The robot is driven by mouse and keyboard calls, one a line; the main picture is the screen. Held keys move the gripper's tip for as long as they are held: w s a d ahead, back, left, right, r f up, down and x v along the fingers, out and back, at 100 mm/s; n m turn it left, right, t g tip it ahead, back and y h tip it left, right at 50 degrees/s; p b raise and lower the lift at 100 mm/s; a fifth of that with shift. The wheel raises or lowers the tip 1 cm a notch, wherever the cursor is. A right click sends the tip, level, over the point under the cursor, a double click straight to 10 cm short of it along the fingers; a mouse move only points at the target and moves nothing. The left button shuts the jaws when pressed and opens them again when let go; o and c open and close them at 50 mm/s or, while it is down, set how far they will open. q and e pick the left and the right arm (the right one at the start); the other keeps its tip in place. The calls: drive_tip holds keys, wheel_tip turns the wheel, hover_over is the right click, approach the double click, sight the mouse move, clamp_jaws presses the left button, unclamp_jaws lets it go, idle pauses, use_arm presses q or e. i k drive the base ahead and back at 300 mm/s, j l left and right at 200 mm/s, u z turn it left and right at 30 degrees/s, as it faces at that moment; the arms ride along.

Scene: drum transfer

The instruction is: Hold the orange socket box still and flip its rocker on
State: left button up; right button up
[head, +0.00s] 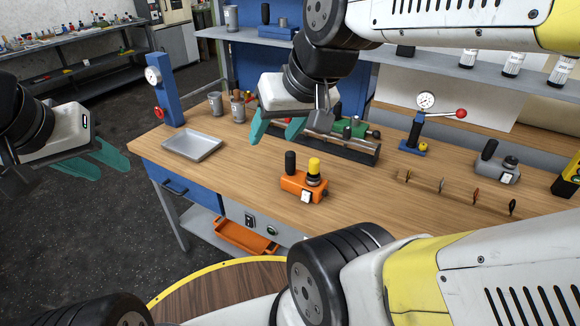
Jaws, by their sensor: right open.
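The orange socket box (292,184) sits on the wooden workbench (240,180), near its front edge. A black cylindrical piece (290,163) and a yellow-topped piece (314,166) stand up from its top. A small white patch with a dark mark (306,197) shows at its front right corner; I cannot tell the rocker's position. My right gripper (274,138) has teal fingers spread apart, empty, above the bench, behind and left of the box in the picture. My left gripper (111,173) is open and empty, left of the bench over the dark floor, well away from the box.
A metal tray (193,144) and a blue gauge post (166,92) stand at the bench's left. A long dark fixture with green parts (340,145) lies behind the box. A grey socket-like box (497,166) and a row of hooks (442,185) are right. Bench around the orange box is clear.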

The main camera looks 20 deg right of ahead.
sight(306, 196)
drive_tip(key=z, duration=0.4)
drive_tip(key=j+z, duration=0.1)
drive_tip(key=z, duration=0.35)
drive_tip(key=i+j+z, duration=0.1)
drive_tip(key=z, duration=0.75)
drive_tip(key=j+z, duration=0.15)
drive_tip(key=z, duration=0.25)
drive_tip(key=j+z, duration=0.3)
drive_tip(key=k+j+z, duration=0.1)
drive_tip(key=j+z, duration=0.25)
drive_tip(key=k+j+z, duration=0.15)
drive_tip(key=j+z, duration=0.15)
drive_tip(key=k+j+z, duration=0.15)
drive_tip(key=j+z, duration=0.15)
drive_tip(key=k+j, duration=0.2)
drive_tip(key=j, duration=0.2)
drive_tip(key=k+j, duration=0.2)
drive_tip(key=j, duration=0.2)
drive_tip(key=k+j+z, duration=0.1)
drive_tip(key=k+j, duration=0.15)
drive_tip(key=j, duration=0.15)
